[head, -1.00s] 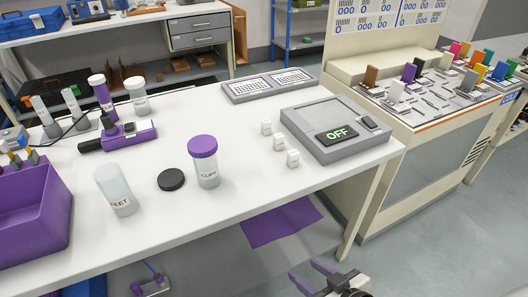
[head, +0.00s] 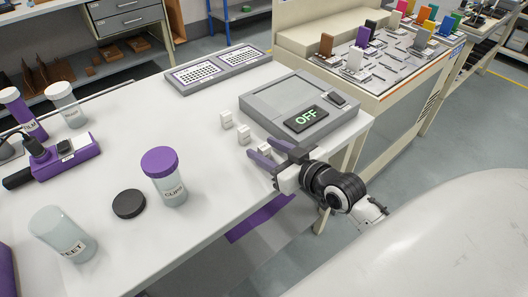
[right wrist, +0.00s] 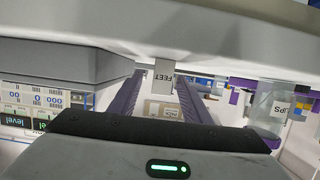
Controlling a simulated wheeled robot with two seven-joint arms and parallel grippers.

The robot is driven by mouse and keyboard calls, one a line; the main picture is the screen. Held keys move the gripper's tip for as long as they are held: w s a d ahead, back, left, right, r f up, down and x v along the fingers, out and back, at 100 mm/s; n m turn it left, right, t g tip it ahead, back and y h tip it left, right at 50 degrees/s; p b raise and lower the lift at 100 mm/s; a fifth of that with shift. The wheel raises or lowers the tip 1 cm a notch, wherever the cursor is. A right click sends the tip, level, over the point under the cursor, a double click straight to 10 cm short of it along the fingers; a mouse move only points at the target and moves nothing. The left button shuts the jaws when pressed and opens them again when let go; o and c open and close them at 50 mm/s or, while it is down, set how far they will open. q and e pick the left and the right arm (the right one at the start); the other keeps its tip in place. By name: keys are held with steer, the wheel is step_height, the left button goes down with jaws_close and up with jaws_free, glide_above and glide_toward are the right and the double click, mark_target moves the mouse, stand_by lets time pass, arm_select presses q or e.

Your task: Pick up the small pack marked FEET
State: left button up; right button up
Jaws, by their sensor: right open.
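Three small white packs stand in a row on the white table, left of the grey device marked OFF. The pack nearest me (head: 264,149) is at my right gripper (head: 266,153). The right gripper is open, its purple fingers reaching over the table edge towards this pack. In the right wrist view a white pack marked FEET (right wrist: 163,77) shows between the far ends of the two fingers; I cannot tell whether they touch it. The other two packs (head: 243,134) (head: 226,120) stand farther back; their marks are unreadable in the head view. My left gripper is not in view.
The grey device marked OFF (head: 262,99) stands close right of the packs. A clear jar with a purple lid (head: 163,178), a black lid (head: 129,204) and an open clear jar marked FEET (head: 62,235) stand to the left. Bare table lies between.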

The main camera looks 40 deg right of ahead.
mark_target(255, 145)
steer(key=x, duration=0.4)
steer(key=shift+w+a, duration=0.15)
steer(key=shift+w, duration=0.1)
jaws_close()
